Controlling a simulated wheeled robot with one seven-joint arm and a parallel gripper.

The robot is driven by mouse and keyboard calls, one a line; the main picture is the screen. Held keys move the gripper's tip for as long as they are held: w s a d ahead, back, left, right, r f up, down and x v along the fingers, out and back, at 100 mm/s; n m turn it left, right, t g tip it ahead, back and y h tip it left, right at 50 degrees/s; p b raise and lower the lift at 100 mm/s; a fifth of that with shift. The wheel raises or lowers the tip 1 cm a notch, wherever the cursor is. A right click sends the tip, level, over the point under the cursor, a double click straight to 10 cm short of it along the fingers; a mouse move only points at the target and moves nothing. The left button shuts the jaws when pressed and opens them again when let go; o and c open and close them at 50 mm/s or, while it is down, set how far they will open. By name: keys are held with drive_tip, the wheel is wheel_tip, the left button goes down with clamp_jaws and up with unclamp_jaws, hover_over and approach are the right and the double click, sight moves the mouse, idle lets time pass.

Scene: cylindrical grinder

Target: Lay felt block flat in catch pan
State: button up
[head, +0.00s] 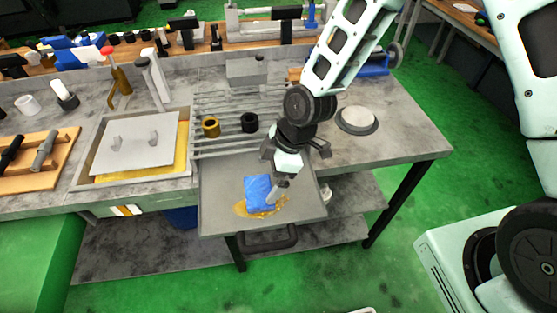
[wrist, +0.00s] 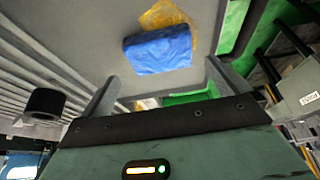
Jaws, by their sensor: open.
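The blue felt block (head: 257,194) lies in the grey catch pan (head: 222,213), on a yellow-brown puddle (head: 270,208). Its broad face seems to be up. In the wrist view the block (wrist: 158,50) is beyond the fingertips, with the puddle (wrist: 166,14) behind it on the pan floor (wrist: 80,35). My gripper (head: 279,172) is above the pan, just up and right of the block in the head view. Its two fingers (wrist: 165,82) are spread with nothing between them, apart from the block.
A slatted rack (head: 205,112) with a brass ring (head: 211,126) and a black ring (head: 249,122) adjoins the pan. A tray with a grey lid (head: 138,150) stands to the left. A round white-topped disc (head: 357,119) sits at right. A dark handle (head: 270,240) is on the pan's front.

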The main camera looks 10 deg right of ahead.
drive_tip(key=s+d+r+m+h, duration=0.2)
drive_tip(key=s+r+m, duration=0.3)
drive_tip(key=s+r, duration=0.4)
drive_tip(key=s+d+r+m+h, duration=0.2)
drive_tip(key=s+d+r+m, duration=0.2)
drive_tip(key=s+r, duration=0.4)
drive_tip(key=shift+s+d+r+m+b, duration=0.4)
drive_tip(key=shift+d+r, duration=0.2)
drive_tip(key=shift+r, duration=0.3)
wheel_tip(320, 180, down, 5)
drive_tip(key=b, duration=0.4)
drive_tip(key=shift+w+r+b, duration=0.1)
drive_tip(key=shift+r+b, duration=0.1)
drive_tip(key=shift+b, duration=0.15)
